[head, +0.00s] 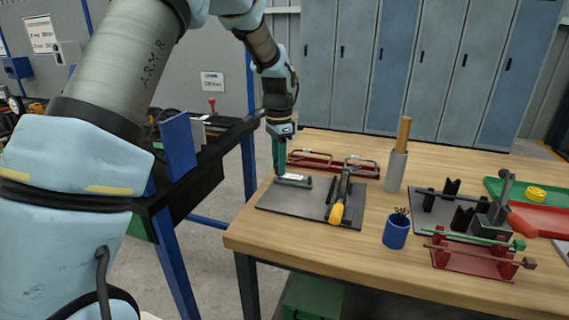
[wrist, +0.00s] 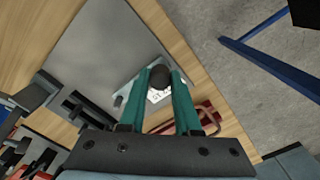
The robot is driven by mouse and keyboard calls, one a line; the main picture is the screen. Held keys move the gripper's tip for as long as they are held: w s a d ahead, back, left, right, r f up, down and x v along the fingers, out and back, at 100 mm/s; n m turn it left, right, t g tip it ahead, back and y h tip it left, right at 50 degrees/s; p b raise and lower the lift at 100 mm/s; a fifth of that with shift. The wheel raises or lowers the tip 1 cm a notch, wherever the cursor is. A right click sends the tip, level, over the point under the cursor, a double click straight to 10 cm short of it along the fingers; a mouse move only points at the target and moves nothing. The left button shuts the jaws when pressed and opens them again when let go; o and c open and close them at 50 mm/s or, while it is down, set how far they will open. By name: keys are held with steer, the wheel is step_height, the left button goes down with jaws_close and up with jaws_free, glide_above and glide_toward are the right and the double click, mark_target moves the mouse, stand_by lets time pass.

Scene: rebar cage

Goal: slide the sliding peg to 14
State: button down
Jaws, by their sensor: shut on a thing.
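The sliding peg (wrist: 160,76) shows as a dark round knob between the teal fingertips in the wrist view. My gripper (wrist: 160,86) is shut on it, one finger on each side. A white scale label (wrist: 158,96) lies just by the knob, partly hidden by the fingers; its marks are too small to read. In the head view my gripper (head: 280,172) points down at the left part of the grey plate, at the left end of the small scale piece (head: 294,181). The peg is hidden behind the fingers there.
The grey plate (head: 277,205) also carries a yellow-handled lever tool (head: 338,209). Behind it lies a red rack (head: 325,163) with bent rods. A grey cylinder (head: 396,172) with a wooden stick and a blue cup (head: 396,232) stand right. The table's left edge is close to the plate.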

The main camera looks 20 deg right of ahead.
steer(key=c, duration=0.6)
jaws_free()
steer(key=shift+s, duration=0.1)
step_height(320, 180, up, 11)
steer(key=shift+f+b, duration=0.1)
steer(key=shift+b, duration=0.75)
steer(key=a+f+n, duration=0.2)
steer(key=a+n, duration=0.2)
steer(key=a, duration=0.5)
steer(key=a+f+n, duration=0.2)
steer(key=a+n, duration=0.2)
steer(key=a, duration=0.6)
steer(key=s+a+f+n, duration=0.2)
steer(key=s+a, duration=0.2)
steer(key=a, duration=0.1)
steer(key=s+a+f+n+t, duration=0.1)
steer(key=s+a+f+n, duration=0.1)
steer(key=s+a+n, duration=0.1)
steer(key=s+a+f+n, duration=0.2)
steer(key=s+a+n, duration=0.1)
steer(key=s+a, duration=0.2)
steer(key=shift+s+a+t, duration=0.1)
steer(key=shift+a+t, duration=0.2)
steer(key=shift+a, duration=1.1)
